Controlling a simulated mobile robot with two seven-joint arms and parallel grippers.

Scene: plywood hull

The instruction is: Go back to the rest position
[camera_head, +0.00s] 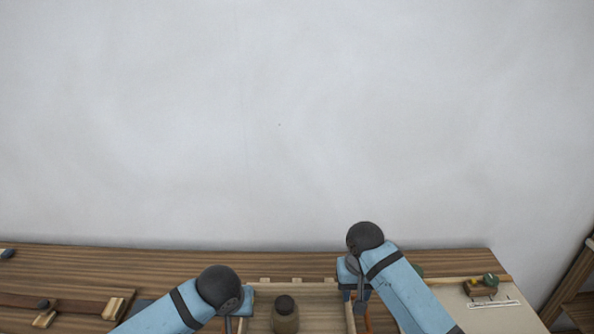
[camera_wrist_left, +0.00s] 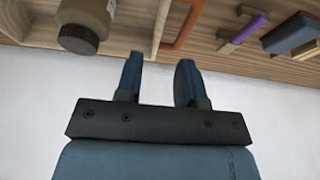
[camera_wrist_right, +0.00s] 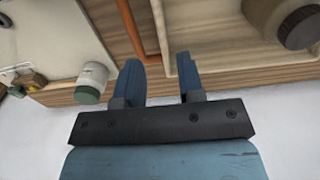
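My left gripper (camera_wrist_left: 158,80) shows in the left wrist view with its two blue fingers apart and nothing between them. My right gripper (camera_wrist_right: 160,82) shows in the right wrist view, also with its fingers apart and empty. In the head view both blue arms come in from the bottom over the wooden bench (camera_head: 180,265). The left gripper is mostly hidden behind its dark wrist joint there. The right gripper (camera_head: 357,294) hangs above the right side of a wooden tray.
A jar with a dark lid (camera_head: 285,306) stands between the arms. A white jar with a green lid (camera_wrist_right: 92,82) shows in the right wrist view. A purple-handled tool (camera_wrist_left: 247,29) lies near a blue block (camera_wrist_left: 290,33). A pale board (camera_head: 515,318) lies at the right. A wall stands behind the bench.

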